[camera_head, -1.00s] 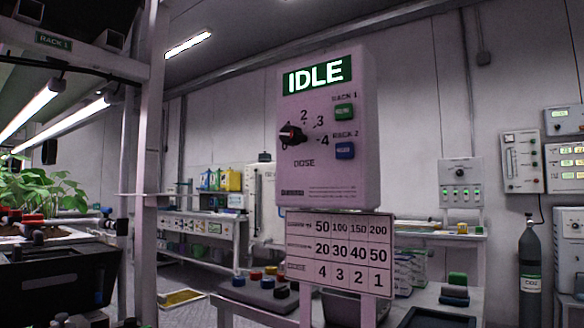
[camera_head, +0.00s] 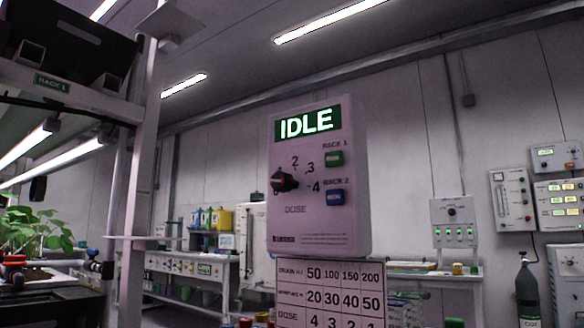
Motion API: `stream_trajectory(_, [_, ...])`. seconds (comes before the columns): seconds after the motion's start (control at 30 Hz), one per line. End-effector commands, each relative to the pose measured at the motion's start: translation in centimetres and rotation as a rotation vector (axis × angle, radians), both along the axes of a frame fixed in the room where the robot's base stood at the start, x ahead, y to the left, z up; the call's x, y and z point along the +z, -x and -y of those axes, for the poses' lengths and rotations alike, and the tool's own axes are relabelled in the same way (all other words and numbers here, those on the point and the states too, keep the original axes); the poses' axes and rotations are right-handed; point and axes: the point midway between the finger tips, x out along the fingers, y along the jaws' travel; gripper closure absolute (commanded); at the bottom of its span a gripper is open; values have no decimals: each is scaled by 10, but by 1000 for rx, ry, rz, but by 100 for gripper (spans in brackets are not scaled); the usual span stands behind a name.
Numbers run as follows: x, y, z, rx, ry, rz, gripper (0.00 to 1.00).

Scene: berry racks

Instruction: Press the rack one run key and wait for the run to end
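The control box (camera_head: 290,225) stands upright in the middle of the head view. Its green display (camera_head: 307,124) reads IDLE. My gripper is not in view.
A dose chart (camera_head: 330,296) hangs below the box. Rack 1 (camera_head: 122,105), with plants (camera_head: 35,230) under lights, stands at the left. A bench (camera_head: 195,270) and wall panels (camera_head: 452,222) are behind. A gas cylinder (camera_head: 527,290) stands at the right.

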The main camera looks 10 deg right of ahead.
Motion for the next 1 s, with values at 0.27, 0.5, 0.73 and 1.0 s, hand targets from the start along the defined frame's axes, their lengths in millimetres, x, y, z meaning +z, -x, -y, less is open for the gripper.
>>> stream_trajectory(0.27, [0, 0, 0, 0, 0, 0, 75])
stream_trajectory(0.5, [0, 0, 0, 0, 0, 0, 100])
stream_trajectory(0.73, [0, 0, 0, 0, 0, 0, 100])
stream_trajectory(1.0, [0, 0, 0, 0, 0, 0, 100])
